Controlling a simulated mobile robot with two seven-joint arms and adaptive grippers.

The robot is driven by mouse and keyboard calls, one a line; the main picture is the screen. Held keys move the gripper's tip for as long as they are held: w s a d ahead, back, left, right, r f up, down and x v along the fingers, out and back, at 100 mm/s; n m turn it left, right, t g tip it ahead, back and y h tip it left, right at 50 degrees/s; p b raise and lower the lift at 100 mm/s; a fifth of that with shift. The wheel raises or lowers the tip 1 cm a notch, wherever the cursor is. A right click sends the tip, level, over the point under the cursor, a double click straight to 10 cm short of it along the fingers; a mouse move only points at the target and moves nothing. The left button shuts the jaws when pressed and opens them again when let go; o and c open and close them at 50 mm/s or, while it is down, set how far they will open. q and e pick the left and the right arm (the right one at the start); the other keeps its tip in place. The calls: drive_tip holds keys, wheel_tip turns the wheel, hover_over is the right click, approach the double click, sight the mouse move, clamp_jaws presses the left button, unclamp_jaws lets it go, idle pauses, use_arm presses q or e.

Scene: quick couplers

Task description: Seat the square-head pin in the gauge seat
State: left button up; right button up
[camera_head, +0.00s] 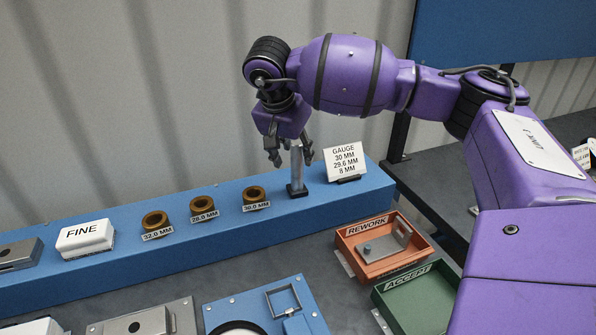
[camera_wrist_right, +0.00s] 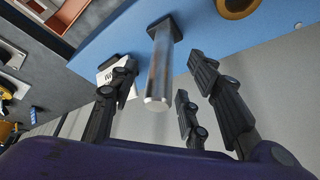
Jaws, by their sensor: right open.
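A grey metal pin (camera_head: 296,168) stands upright on the blue ledge, left of the gauge card (camera_head: 344,161). A dark square piece (camera_head: 297,190) is at its foot. I cannot tell whether this is the pin's square head or a separate base. In the right wrist view the pin's round shaft (camera_wrist_right: 159,72) points toward the camera, with the dark square (camera_wrist_right: 164,26) at its far end. My right gripper (camera_head: 290,158) is open, its fingers on either side of the pin's shaft with gaps visible. I cannot tell which fixture is the gauge seat. My left gripper is out of view.
Bronze rings (camera_head: 257,198) with size labels and a FINE block (camera_head: 86,238) sit along the blue ledge (camera_head: 225,222). An orange REWORK tray (camera_head: 353,262) holds a metal part; a green ACCEPT tray (camera_head: 418,300) is beside it. A blue plate (camera_head: 255,310) and grey plate (camera_head: 180,318) lie in front.

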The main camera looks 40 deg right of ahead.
sight(298, 162)
drive_tip(key=shift+p+x, duration=0.3)
drive_tip(key=shift+x, duration=2.05)
clamp_jaws()
drive_tip(key=shift+r, duration=0.1)
